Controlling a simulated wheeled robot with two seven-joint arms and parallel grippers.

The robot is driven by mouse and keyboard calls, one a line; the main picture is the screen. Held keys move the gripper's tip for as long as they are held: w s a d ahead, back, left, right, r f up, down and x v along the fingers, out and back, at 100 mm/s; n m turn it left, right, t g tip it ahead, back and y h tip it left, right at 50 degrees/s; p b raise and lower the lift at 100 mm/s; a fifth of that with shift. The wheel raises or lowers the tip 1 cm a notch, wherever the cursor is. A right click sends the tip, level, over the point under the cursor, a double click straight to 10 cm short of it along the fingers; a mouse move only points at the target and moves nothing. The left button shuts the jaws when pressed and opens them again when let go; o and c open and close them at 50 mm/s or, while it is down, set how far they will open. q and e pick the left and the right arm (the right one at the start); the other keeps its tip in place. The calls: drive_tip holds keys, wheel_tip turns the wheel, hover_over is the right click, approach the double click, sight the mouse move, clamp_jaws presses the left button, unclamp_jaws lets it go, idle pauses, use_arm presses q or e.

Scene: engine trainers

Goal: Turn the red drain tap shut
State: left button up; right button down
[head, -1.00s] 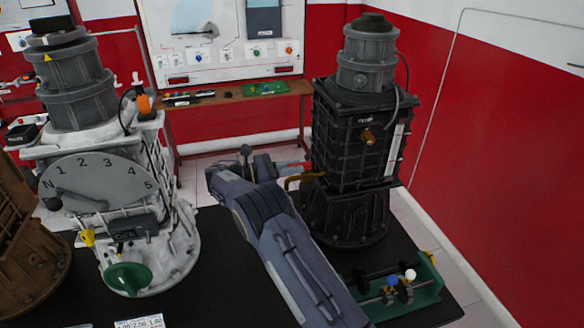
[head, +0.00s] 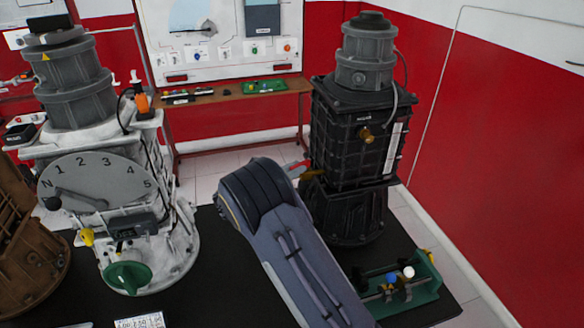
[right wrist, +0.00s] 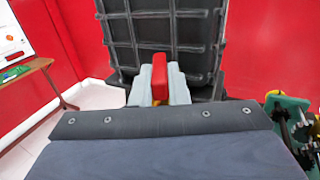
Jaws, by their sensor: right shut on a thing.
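The red drain tap (right wrist: 160,68) is in the middle of the right wrist view, in front of the black engine trainer (right wrist: 160,30). My right gripper (right wrist: 160,90) has its two pale fingers closed on either side of the red handle. In the head view my right arm hides most of this gripper. A bit of red shows beside the black trainer (head: 358,130), at its lower left. The tap's stem and its outlet are mostly hidden. My left gripper is not in view.
A white trainer (head: 150,245) with a gear dial stands at the left, and a brown housing (head: 25,240) beside it. A green fixture (head: 415,297) with coloured knobs lies at the lower right. A wooden bench (head: 230,105) stands behind.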

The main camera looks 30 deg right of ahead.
sight(307, 165)
drive_tip(key=s+n+t+y+b, duration=0.1)
drive_tip(key=n+t+y+b, duration=0.1)
drive_tip(key=t+b, duration=0.1)
drive_tip(key=s+d+n+t+y+b, duration=0.1)
drive_tip(key=n+t+y+b, duration=0.1)
drive_tip(key=n+t+b, duration=0.1)
drive_tip(key=s+d+f+n+t+y+b, duration=0.1)
drive_tip(key=n+t+y+b, duration=0.2)
drive_tip(key=t, duration=0.2)
drive_tip(key=shift+b, duration=0.4)
drive_tip(key=n+t+y+b, duration=0.1)
drive_tip(key=y+b, duration=0.1)
drive_tip(key=b, duration=0.4)
drive_tip(key=d+n+t+y+b, duration=0.1)
drive_tip(key=n+y+b, duration=0.1)
drive_tip(key=b, duration=0.4)
drive_tip(key=n+t+y+b, duration=0.1)
drive_tip(key=n+y+b, duration=0.1)
drive_tip(key=b, duration=0.4)
drive_tip(key=shift+s+d+r, duration=0.3)
drive_tip(key=shift+s+r, duration=0.05)
drive_tip(key=shift+s, duration=0.05)
drive_tip(key=shift+r+y+b, duration=0.25)
drive_tip(key=shift+y+b, duration=0.05)
drive_tip(key=shift+b, duration=0.4)
drive_tip(key=c, duration=1.4)
unclamp_jaws()
drive_tip(key=shift+w, duration=0.1)
